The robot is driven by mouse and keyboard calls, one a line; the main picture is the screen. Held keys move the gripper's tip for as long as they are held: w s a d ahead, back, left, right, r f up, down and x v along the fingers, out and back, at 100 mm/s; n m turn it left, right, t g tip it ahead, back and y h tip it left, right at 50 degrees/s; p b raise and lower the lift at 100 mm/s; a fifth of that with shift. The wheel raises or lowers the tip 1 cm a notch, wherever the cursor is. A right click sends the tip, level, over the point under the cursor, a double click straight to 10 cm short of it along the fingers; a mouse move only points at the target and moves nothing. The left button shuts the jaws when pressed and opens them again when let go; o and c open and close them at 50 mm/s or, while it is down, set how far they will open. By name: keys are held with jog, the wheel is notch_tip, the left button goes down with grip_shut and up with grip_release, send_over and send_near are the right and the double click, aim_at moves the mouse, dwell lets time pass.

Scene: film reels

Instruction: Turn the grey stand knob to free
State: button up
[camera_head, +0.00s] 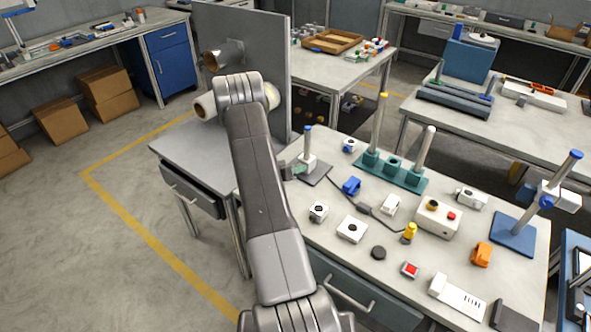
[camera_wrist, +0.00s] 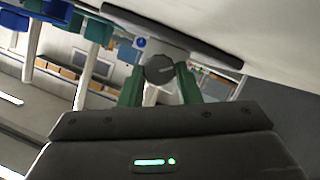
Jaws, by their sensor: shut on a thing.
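The grey stand knob (camera_wrist: 159,68) is a dark round knob with a pale mark across its face, in the middle of the wrist view. My gripper (camera_wrist: 160,83) has its two green fingers on either side of the knob, shut on it. In the head view my gripper (camera_head: 296,171) reaches the stand (camera_head: 308,145) near the table's left end. The stand has a blue-topped post, a pale block low on it and a flat dark grey base (camera_head: 318,177). My arm and gripper hide the knob in the head view.
A teal base with posts (camera_head: 408,178) stands just right of the stand. A blue part (camera_head: 351,186) and a dark cable box (camera_head: 364,208) lie in front. A tall grey panel (camera_head: 247,50) rises behind my arm. Several small devices crowd the table's front and right.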

jog(key=o, duration=0.7)
jog(key=shift+a, duration=0.1)
jog(key=b+v, duration=0.3)
jog(key=v, duration=1)
jog(key=shift+s+a+r, duration=0.15)
jog(key=shift+s+a, duration=0.05)
jog(key=shift+s, duration=0.1)
